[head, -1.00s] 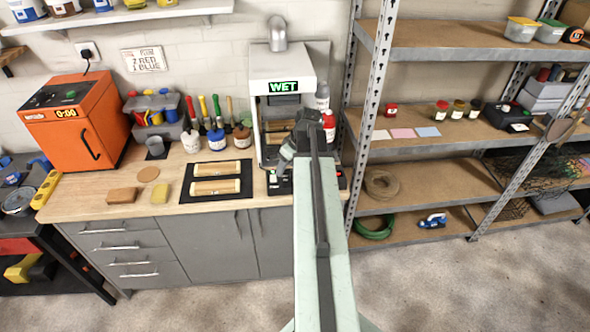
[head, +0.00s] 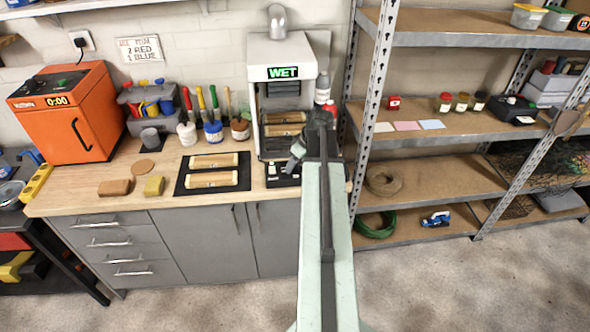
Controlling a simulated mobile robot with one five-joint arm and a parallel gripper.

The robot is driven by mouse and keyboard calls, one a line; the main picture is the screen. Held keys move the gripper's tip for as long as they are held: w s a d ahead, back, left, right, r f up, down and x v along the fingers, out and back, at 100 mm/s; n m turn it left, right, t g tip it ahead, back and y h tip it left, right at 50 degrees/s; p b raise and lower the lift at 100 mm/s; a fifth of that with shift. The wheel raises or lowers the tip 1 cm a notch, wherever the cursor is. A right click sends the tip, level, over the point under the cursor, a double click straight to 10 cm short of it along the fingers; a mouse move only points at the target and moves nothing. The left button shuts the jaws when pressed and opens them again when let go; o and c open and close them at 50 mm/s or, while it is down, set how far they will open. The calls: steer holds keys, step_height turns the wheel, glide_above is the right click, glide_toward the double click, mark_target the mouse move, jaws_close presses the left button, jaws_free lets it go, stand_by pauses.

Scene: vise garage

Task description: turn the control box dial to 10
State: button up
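A low black panel with small light markings (head: 283,172) sits at the foot of the grey machine with the green "WET" display (head: 283,72). It may be the control box, but my arm covers its right part and no dial or number is readable. My gripper (head: 297,155) is dark and small, just above and in front of this panel, at the machine's open bay. Whether it touches anything cannot be told. Its fingers are too blurred and overlapped to show if they are open or shut.
A black mat (head: 180,184) with wooden pieces lies left on the worktop, beside brushes and small pots. An orange oven (head: 65,112) stands further left. A metal shelf upright (head: 376,100) rises close right of my arm. A black box (head: 514,110) sits on that shelf.

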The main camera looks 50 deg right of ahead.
steer(key=shift+r, duration=0.1)
jaws_close()
steer(key=shift+m, duration=0.4)
steer(key=m+h, duration=0.1)
steer(key=m, duration=0.1)
steer(key=m+h, duration=0.1)
steer(key=m, duration=0.1)
steer(key=shift+a+m, duration=0.2)
steer(key=shift+m, duration=0.1)
steer(key=m+g+h, duration=0.1)
steer(key=m, duration=0.2)
steer(key=m+h, duration=0.1)
steer(key=m, duration=0.2)
steer(key=shift+w+a+g, duration=0.1)
steer(key=shift+w+g, duration=0.05)
steer(key=shift+g, duration=0.25)
steer(key=shift+m, duration=0.3)
